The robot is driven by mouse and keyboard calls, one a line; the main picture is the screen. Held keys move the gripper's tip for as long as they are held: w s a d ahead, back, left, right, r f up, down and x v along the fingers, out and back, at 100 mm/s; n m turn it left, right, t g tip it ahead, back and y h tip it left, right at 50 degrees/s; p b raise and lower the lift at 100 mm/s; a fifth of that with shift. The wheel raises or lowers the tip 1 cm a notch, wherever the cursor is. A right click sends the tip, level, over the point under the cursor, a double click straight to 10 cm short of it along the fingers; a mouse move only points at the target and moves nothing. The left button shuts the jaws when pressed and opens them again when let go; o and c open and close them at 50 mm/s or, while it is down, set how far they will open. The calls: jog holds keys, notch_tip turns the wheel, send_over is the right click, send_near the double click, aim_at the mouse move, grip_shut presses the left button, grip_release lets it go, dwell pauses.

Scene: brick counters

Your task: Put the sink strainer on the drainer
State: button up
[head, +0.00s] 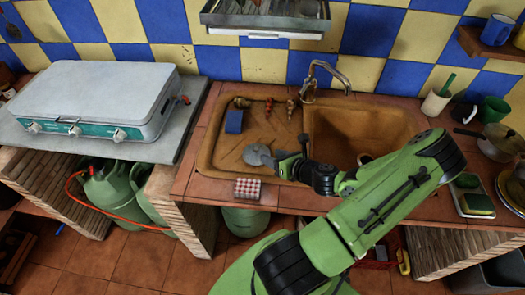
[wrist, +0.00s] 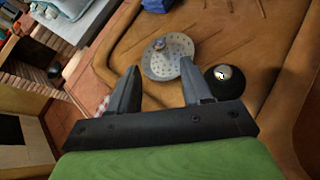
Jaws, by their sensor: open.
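The sink strainer (head: 258,154) is a round grey perforated disc with a small knob. It appears to lie on the drainer (head: 262,124), the brown tray-like left part of the sink, near its front edge. In the wrist view the strainer (wrist: 170,62) is just beyond my fingertips, with its near part between them. My gripper (head: 280,160) is open and empty, low at the drainer's front right; it also shows in the wrist view (wrist: 159,66). I cannot tell whether the fingers touch the disc.
A black round thing with a shiny knob (wrist: 226,86) sits right beside my right finger. A blue block (head: 234,121) and small bottles (head: 290,107) stand at the back of the drainer. The basin (head: 350,130) is to the right; a checkered box (head: 247,189) is in front.

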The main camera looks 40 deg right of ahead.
jog(key=shift+v, duration=1.15)
jog(key=a+r+n+g+y, duration=0.1)
jog(key=a+n, duration=0.2)
jog(key=n, duration=0.1)
jog(key=w+a+r+n+g+y, duration=0.1)
jog(key=a+n+g+y, duration=0.1)
jog(key=n, duration=0.3)
jog(key=w+a+r+n+g+y, duration=0.1)
jog(key=a+n+g, duration=0.1)
jog(key=a+n, duration=0.2)
jog(key=shift+w+a+n, duration=0.15)
jog(key=shift+w+n, duration=0.1)
jog(key=shift+n, duration=0.25)
jog(key=s+a+r+n+h, duration=0.1)
jog(key=s+a+r+n, duration=0.2)
jog(key=a+r+n, duration=0.2)
jog(key=s+a+r+n+g+h, duration=0.1)
jog(key=s+a+r+n, duration=0.3)
jog(key=r+n, duration=0.5)
jog(key=s+a+r+n+g+h, duration=0.1)
jog(key=s+a+r+n, duration=0.3)
jog(key=a+r+n, duration=0.3)
jog(key=n, duration=0.4)
jog(key=shift+n, duration=0.4)
jog(key=shift+r, duration=0.1)
